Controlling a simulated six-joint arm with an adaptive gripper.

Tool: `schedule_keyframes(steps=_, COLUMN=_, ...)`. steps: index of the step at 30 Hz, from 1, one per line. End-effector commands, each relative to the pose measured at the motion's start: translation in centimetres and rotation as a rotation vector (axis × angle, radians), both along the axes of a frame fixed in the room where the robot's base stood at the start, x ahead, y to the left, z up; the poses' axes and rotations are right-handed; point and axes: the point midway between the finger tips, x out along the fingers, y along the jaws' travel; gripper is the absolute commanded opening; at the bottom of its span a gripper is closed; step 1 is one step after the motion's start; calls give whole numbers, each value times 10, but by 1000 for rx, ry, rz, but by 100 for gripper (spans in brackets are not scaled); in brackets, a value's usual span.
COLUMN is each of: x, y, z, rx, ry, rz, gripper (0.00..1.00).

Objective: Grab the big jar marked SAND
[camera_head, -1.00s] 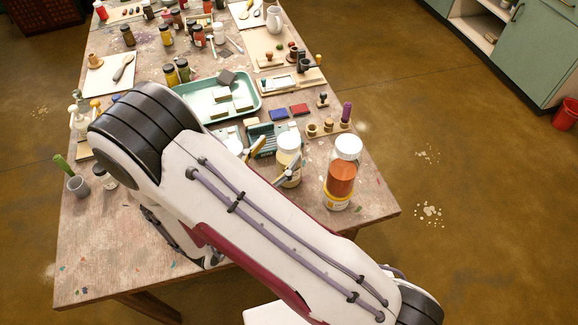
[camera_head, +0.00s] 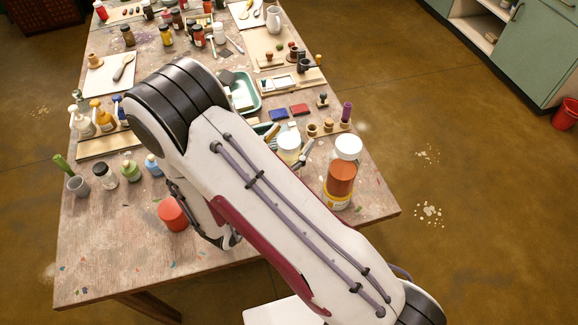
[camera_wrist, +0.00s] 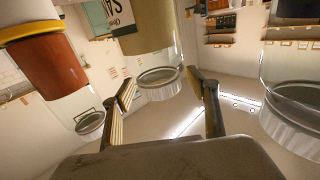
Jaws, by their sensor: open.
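The big SAND jar (camera_head: 289,149) has a white lid and beige contents and stands near the front right of the table; my arm hides its lower part in the head view. In the wrist view the jar (camera_wrist: 158,38) is ahead at top centre, with part of a white label reading "SA" (camera_wrist: 118,12). My gripper (camera_wrist: 161,78) is open, its two fingers pointing at the jar, one toward each side of it. I cannot tell whether either finger touches it. In the head view one grey finger (camera_head: 304,152) shows just right of the jar.
A tall orange-filled jar (camera_head: 341,178) stands close right of the SAND jar; it shows at left in the wrist view (camera_wrist: 45,65). A clear vessel (camera_wrist: 292,95) is at the wrist view's right. A red-topped container (camera_head: 172,213) and several bottles (camera_head: 130,168) stand left of my arm.

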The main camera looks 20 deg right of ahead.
Motion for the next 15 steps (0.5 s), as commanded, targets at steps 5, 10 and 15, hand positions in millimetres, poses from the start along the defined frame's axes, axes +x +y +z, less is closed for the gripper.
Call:
schedule_keyframes(steps=5, x=0, y=0, z=0, rx=0, ry=0, rz=0, gripper=59)
schedule_keyframes(steps=10, x=0, y=0, z=0, rx=0, ry=0, rz=0, gripper=33)
schedule_keyframes(steps=15, x=0, y=0, z=0, rx=0, ry=0, rz=0, gripper=0)
